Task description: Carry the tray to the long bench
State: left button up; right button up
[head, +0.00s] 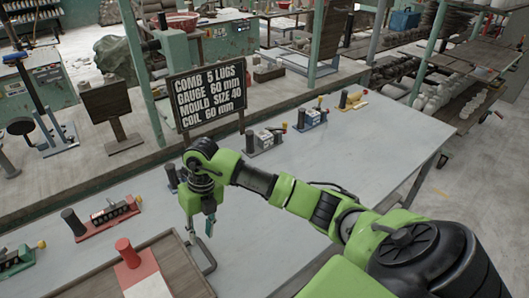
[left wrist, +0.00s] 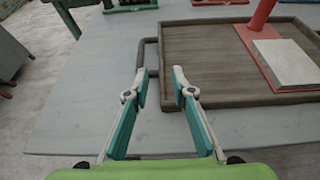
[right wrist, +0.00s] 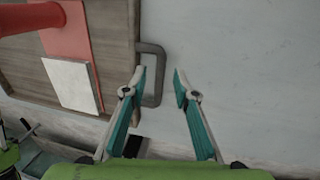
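The brown tray (head: 192,285) lies on the grey tabletop, partly cut off at the head view's bottom edge. It holds a red plate with an upright red post (head: 125,253) and a pale block (head: 150,285). My right gripper (right wrist: 158,69) is open; the tray's dark right handle (right wrist: 162,75) shows between its fingertips, ungripped. In the head view my right gripper (head: 203,226) is just above this handle. My left gripper (left wrist: 159,70) is open, its fingertips by the tray's left handle (left wrist: 142,55), which appears ungripped. The left gripper is outside the head view.
Small fixtures with dark posts (head: 105,215) line the tabletop's back edge. A black lettered sign (head: 208,95) stands behind them, by a long wooden-edged surface (head: 110,165). The tabletop right of my right arm (head: 375,140) is clear. A wooden bench (head: 485,57) stands at the back right.

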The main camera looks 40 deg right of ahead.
notch_tip(320, 180, up, 8)
jog(key=d, duration=0.1)
jog(key=shift+d, duration=0.2)
jog(key=shift+s+f, duration=0.15)
jog(key=shift+f, duration=0.05)
